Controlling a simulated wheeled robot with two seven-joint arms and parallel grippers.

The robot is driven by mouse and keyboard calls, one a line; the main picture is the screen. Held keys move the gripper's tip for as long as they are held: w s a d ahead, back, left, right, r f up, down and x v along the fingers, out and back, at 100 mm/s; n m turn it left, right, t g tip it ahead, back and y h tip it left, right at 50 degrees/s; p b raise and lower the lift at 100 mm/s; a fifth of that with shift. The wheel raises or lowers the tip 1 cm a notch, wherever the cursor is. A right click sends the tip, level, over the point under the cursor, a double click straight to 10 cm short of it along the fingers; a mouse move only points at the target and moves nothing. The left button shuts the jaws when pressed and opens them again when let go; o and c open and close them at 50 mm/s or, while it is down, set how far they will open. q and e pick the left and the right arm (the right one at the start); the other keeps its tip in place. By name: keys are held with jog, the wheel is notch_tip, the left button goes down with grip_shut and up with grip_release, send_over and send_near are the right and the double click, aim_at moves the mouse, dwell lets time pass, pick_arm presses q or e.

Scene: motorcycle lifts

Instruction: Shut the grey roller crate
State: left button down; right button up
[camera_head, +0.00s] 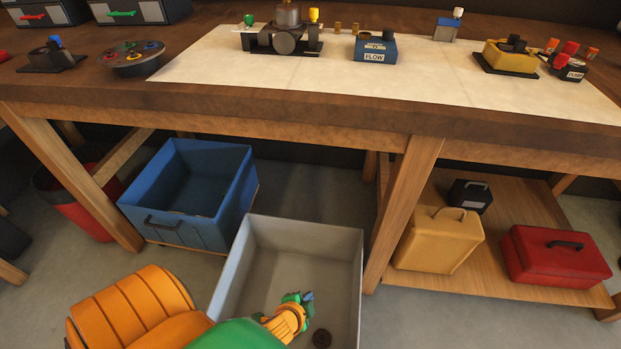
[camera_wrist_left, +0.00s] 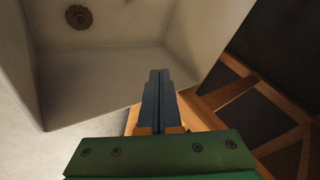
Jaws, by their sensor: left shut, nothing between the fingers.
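The grey roller crate (camera_head: 237,262) stands on the floor, pulled out in front of the workbench beside the blue crate. It is open at the top and its inside shows. A dark round piece (camera_head: 322,338) lies in it. The crate's pale walls also fill the upper left of the left wrist view (camera_wrist_left: 105,85), with the round piece (camera_wrist_left: 79,16) near the top. My left gripper (camera_head: 307,296) is shut and empty, seen over the crate's interior in the head view; its dark fingers (camera_wrist_left: 158,75) overlap the crate's wall. I cannot tell whether they touch it. My right gripper is not in view.
A blue crate (camera_head: 150,205) sits under the bench to the left, with a red bin (camera_head: 80,210) behind the bench leg. A bench leg (camera_head: 405,210) stands right of the grey crate. A low shelf holds a yellow can (camera_head: 440,240) and a red toolbox (camera_head: 556,258).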

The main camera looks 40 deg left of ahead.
pick_arm(q)
jog(key=w+a+f+m+t+y+b, duration=0.25)
jog(key=w+a+f+b, duration=0.35)
jog(key=b, duration=0.9)
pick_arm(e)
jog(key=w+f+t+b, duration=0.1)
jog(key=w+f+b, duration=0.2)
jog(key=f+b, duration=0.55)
pick_arm(q)
jog(key=m+t+y, duration=0.1)
jog(key=t+y, duration=0.2)
send_near(310, 225)
jog(key=shift+g, duration=0.25)
jog(key=b+x, duration=0.2)
jog(key=x, duration=0.4)
jog(key=shift+w, duration=0.1)
jog(key=shift+w+a+r, duration=0.1)
jog(key=shift+w+r, duration=0.05)
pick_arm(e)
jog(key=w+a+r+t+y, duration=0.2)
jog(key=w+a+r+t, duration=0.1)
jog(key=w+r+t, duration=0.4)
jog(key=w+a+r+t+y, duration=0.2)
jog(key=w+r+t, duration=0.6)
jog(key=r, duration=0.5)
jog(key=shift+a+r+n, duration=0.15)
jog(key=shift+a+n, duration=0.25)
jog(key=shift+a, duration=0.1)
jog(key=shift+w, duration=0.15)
